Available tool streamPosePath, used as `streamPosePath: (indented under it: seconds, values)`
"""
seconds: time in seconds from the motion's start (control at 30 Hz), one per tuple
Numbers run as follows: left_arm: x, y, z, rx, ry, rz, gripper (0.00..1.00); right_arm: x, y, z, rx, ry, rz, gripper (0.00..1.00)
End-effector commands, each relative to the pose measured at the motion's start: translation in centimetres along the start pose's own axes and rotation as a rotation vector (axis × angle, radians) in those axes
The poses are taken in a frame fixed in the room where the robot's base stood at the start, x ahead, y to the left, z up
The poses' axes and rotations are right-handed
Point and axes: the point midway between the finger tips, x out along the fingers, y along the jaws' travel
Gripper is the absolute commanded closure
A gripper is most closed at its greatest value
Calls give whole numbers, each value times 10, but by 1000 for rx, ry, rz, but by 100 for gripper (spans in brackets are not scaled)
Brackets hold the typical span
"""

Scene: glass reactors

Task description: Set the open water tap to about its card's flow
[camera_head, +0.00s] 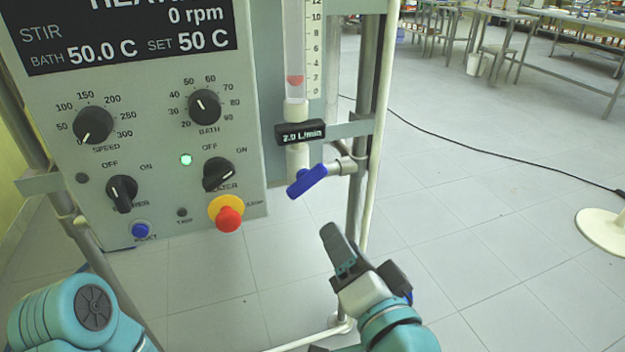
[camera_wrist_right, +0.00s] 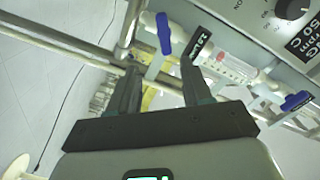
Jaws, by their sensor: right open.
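The water tap's blue lever (camera_head: 307,181) sits below the flow tube and lies tilted, its left end lower. In the right wrist view the blue lever (camera_wrist_right: 164,34) shows beyond the gap between my fingertips. A black plate (camera_head: 302,133) on the tube reads 2.0 L/min. The clear flow tube (camera_head: 294,45) has a red float (camera_head: 295,80) near the scale's 2 mark. My right gripper (camera_head: 331,232) is open and empty, below and slightly right of the lever, apart from it. In the right wrist view my right gripper (camera_wrist_right: 157,70) shows both fingers spread. My left gripper is out of view.
The control panel (camera_head: 140,110) with knobs and a red stop button (camera_head: 228,218) stands left of the tap. A metal post (camera_head: 366,110) rises just right of it. Another blue lever (camera_wrist_right: 296,101) shows in the right wrist view. The floor at right is mostly clear.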

Motion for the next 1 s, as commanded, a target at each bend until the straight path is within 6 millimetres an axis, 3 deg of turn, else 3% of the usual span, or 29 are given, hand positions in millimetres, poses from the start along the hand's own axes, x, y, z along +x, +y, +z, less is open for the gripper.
streamPosePath:
  seconds: [0.17,0.47,0.5,0.8,1.0]
  values:
    - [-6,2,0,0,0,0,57,0,-8,-4,2,2,-22,51]
    - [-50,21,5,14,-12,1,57,29,-10,-5,5,-6,-21,51]
    - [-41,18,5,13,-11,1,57,41,-5,-1,6,-2,-26,51]
    - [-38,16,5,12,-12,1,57,114,-8,0,6,1,-26,51]
    - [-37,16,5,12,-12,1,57,148,-10,0,6,2,-26,51]
